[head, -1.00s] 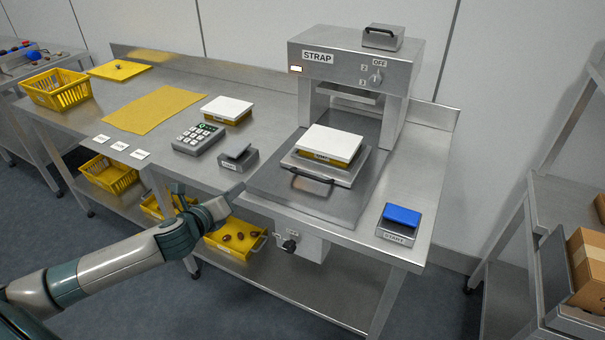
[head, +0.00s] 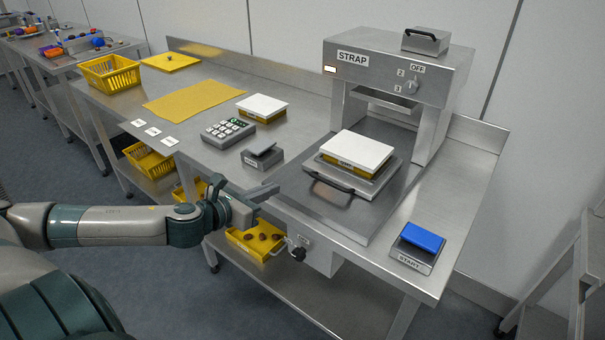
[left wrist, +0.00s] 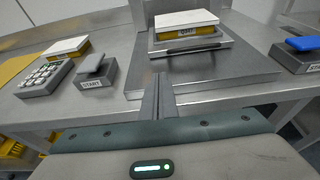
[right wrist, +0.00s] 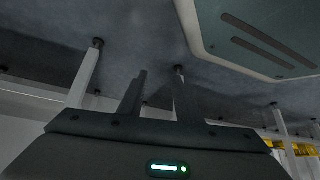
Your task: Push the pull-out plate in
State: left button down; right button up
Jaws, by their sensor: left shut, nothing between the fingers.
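The pull-out plate (head: 312,172) is a flat grey plate with a dark bar handle (head: 330,190) at its front. It stands out in front of the press labelled STRAP (head: 400,75), over a larger grey slab (head: 375,212). A yellow box with a white top (head: 357,149) sits on the plate; both also show in the left wrist view (left wrist: 187,20). My left gripper (head: 268,190) is shut and empty, left of and short of the handle, near the table's front edge. In the right wrist view my right gripper (right wrist: 157,95) is open and empty, over the floor.
A small grey START device (head: 262,154) and a keypad (head: 228,130) stand left of the slab. A blue-topped START button (head: 423,238) stands at the right. A dark knob (head: 298,254) sticks out below the front edge. A yellow tray (head: 256,240) is on the lower shelf.

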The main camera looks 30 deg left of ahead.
aim_at(310, 170)
pick_arm(q)
jog(key=shift+w, duration=0.1)
